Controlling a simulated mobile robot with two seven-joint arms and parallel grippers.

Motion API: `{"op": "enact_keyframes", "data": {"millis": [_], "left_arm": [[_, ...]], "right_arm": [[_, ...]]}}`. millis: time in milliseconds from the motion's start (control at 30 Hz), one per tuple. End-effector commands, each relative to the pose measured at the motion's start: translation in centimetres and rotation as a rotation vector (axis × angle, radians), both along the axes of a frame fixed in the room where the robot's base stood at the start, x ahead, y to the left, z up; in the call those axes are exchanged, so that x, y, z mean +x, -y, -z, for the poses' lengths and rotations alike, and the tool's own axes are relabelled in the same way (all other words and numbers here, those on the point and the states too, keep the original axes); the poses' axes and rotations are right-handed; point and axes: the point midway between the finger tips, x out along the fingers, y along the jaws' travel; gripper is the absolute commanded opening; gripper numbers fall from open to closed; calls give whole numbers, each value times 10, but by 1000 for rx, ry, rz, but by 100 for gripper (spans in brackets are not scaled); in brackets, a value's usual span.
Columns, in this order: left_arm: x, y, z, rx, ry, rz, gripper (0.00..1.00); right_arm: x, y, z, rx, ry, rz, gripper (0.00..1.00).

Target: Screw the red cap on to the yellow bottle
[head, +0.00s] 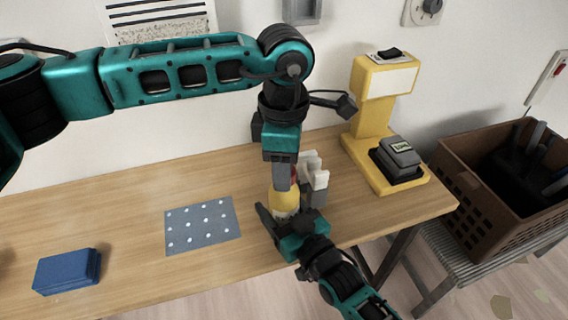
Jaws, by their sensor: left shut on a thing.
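The yellow bottle (283,203) stands upright on the wooden table, near its front edge. My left gripper (282,183) points down from above and is shut right over the bottle's top. A bit of the red cap (294,176) shows beside its fingers; the rest is hidden. I cannot see whether the cap touches the bottle's neck. My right gripper (290,222) reaches in from the lower right, with its fingers around the lower part of the bottle. Whether they press on it is hard to tell.
A white and grey fixture (314,176) stands just right of the bottle. A grey dotted mat (202,226) and a blue block (67,271) lie to the left. A yellow machine (373,125) stands at the right, and a brown crate (484,195) is beyond the table's end.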

Motion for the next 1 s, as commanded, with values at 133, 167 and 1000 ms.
{"op": "enact_keyframes", "data": {"millis": [133,167,1000], "left_arm": [[0,0,0,0,1,19,6],[0,0,0,0,1,19,6],[1,0,-39,-1,4,15,72]], "right_arm": [[0,0,0,0,0,0,0],[0,0,0,0,0,0,0],[0,0,0,-1,0,0,0]]}}
